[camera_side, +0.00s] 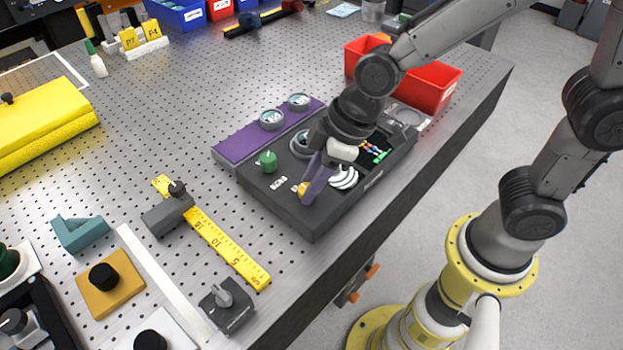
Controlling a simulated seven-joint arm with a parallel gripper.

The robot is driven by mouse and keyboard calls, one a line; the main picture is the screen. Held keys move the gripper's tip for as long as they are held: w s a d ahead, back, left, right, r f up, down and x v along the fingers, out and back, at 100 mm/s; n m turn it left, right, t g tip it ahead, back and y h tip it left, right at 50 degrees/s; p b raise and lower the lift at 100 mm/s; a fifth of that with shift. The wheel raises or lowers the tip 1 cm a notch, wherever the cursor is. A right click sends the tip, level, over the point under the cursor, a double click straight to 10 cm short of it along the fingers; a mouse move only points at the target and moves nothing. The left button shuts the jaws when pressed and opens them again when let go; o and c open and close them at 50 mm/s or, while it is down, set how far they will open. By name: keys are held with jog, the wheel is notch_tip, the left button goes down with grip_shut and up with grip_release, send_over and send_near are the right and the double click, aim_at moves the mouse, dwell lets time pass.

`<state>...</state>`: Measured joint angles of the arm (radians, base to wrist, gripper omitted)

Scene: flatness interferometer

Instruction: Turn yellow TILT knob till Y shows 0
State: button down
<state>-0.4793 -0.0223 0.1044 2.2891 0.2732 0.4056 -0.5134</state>
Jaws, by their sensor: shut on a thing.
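The dark interferometer box (312,219) sits near the table's right edge. The yellow TILT knob (302,190) is on its top, toward the near corner. My gripper (307,187) reaches down from above with its purple fingers and is shut on the yellow knob, partly hiding it. A green knob (267,162) stands on the box to the left of my gripper. A panel with white curved fringes (344,178) shows just right of my fingers. Small white labels (279,183) lie between the knobs. The Y reading cannot be made out.
A purple strip (238,146) with round gauges (271,119) lies along the box's far left side. Red bins (437,88) stand behind the arm. A yellow ruler (230,248) and a grey clamp (168,214) lie to the left. The perforated tabletop (190,100) is mostly clear behind.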

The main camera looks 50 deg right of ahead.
jog(key=shift+m, duration=0.4)
jog(key=shift+s+a+m+t+h, duration=0.15)
jog(key=shift+m+t+h, duration=0.25)
jog(key=shift+m, duration=0.8)
jog(key=shift+a+m+h, duration=0.1)
jog(key=shift+m+h, duration=0.7)
jog(key=shift+m, duration=1.1)
jog(key=c, duration=0.5)
grip_release()
jog(key=shift+r, duration=0.1)
jog(key=v, duration=1.3)
jog(key=shift+s+a+r, duration=0.1)
jog(key=shift+s+r, duration=0.15)
